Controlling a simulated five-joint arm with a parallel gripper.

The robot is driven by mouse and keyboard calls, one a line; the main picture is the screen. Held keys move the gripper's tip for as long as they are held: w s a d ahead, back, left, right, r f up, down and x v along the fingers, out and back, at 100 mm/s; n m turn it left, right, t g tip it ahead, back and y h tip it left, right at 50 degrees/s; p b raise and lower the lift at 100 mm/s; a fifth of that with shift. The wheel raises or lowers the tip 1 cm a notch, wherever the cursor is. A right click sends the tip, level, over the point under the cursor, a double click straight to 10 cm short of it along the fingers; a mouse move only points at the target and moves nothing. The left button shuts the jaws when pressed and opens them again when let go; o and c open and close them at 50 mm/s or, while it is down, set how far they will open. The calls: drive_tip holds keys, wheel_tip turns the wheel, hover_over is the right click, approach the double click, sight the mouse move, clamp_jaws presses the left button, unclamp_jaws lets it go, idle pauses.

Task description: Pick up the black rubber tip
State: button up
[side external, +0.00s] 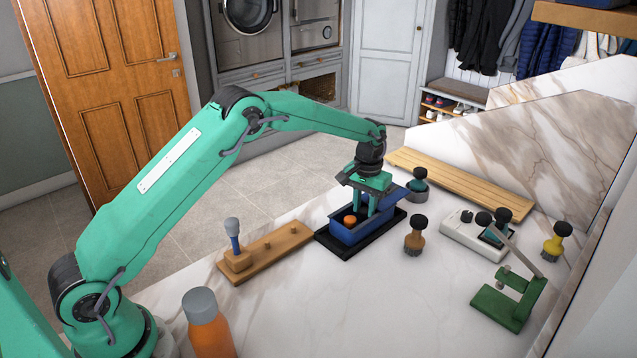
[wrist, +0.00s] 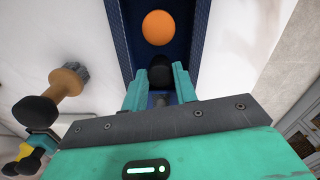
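The black rubber tip (wrist: 160,72) appears as a dark, rounded piece inside a blue box, between my finger ends in the wrist view. A small grey part (wrist: 160,100) shows just below it in that view. My gripper (wrist: 161,75) points down into the box, with its two green fingers spread, one on each side of the black piece. The fingers look open; whether either touches it is hard to see. In the side view my gripper (side external: 373,205) is over the blue box (side external: 345,236), and the black piece is hidden there by the box wall and fingers.
An orange ball (side external: 350,219) shares the box, which stands on a black tray (side external: 335,250). A brown-handled brush (side external: 415,235) stands close right. A wooden peg board (side external: 270,252) lies left. A white device (side external: 470,235) and green stand (side external: 510,300) are farther right. The front counter is mostly clear.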

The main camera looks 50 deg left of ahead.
sight(363, 210)
drive_tip(key=c, duration=0.4)
drive_tip(key=shift+r, duration=0.15)
drive_tip(key=shift+s+r, duration=0.2)
drive_tip(key=shift+r, duration=0.3)
wheel_tip(363, 210, up, 6)
drive_tip(key=s, duration=1.9)
drive_tip(key=shift+s+f, duration=0.15)
drive_tip(key=shift+s, duration=0.15)
drive_tip(key=shift+a, duration=0.1)
drive_tip(key=w+a, duration=0.1)
drive_tip(key=a, duration=0.2)
drive_tip(key=w+a, duration=0.1)
drive_tip(key=a, duration=0.2)
drive_tip(key=w+a, duration=0.2)
drive_tip(key=shift+a+r, duration=0.3)
drive_tip(key=shift+a, duration=0.1)
